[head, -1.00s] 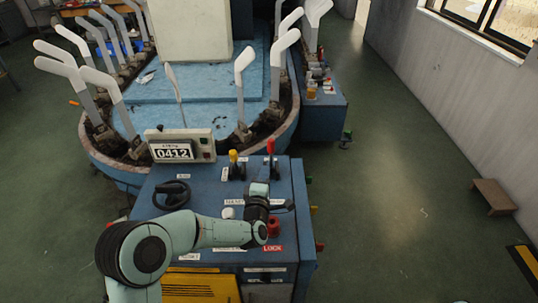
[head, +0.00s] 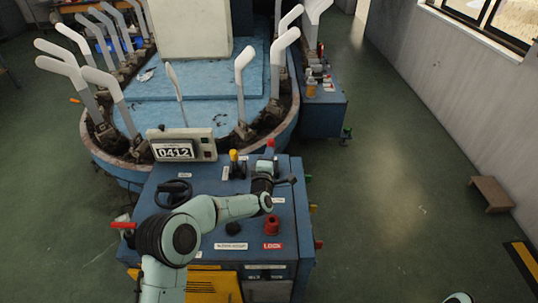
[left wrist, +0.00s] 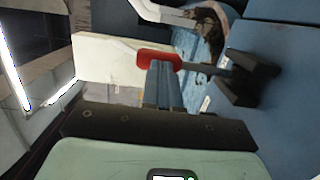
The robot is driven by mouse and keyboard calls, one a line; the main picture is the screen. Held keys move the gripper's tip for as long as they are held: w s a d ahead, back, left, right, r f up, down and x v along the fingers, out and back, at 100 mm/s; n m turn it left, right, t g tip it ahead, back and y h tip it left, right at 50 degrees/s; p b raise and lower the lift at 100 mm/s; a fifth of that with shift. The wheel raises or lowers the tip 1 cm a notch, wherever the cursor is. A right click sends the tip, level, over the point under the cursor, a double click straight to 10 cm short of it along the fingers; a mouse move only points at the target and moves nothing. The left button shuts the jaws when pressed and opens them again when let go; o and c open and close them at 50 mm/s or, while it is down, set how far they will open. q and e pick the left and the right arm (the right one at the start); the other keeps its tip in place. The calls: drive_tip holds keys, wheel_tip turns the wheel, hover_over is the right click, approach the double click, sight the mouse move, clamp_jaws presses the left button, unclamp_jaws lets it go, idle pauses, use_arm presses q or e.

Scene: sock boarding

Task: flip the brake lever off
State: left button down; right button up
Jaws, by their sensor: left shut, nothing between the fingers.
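A lever with a red grip (head: 271,144) stands at the back right of the blue control console (head: 205,212), beside a lever with a yellow grip (head: 234,156). Their labels are too small to read, so I cannot tell which is the brake. My left gripper (head: 267,164) is shut and empty, just in front of the red-gripped lever. In the left wrist view, the red grip (left wrist: 158,60) lies at the tips of my shut fingers (left wrist: 163,82); I cannot tell if they touch. Its grey shaft runs right to a black base (left wrist: 248,80). My right gripper is out of view.
A display box (head: 180,147) reading 0412 and a black handwheel (head: 173,193) sit on the console. A red button (head: 272,224) and black knob (head: 233,229) are near its front. Another red handle (head: 123,225) shows at left.

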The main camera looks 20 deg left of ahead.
sight(269, 145)
use_arm(q)
drive_tip(key=w+p, duration=0.1)
drive_tip(key=r+g+p, duration=0.1)
drive_tip(key=w+g+p, duration=0.1)
drive_tip(key=p, duration=0.1)
drive_tip(key=shift+w+a+r, duration=0.25)
drive_tip(key=shift+w+a, duration=0.05)
drive_tip(key=shift+a, duration=0.05)
drive_tip(key=shift+w+a+f+g, duration=0.2)
drive_tip(key=shift+w+f+g, duration=0.25)
drive_tip(key=shift+w, duration=0.3)
drive_tip(key=shift+s+a+r, duration=0.1)
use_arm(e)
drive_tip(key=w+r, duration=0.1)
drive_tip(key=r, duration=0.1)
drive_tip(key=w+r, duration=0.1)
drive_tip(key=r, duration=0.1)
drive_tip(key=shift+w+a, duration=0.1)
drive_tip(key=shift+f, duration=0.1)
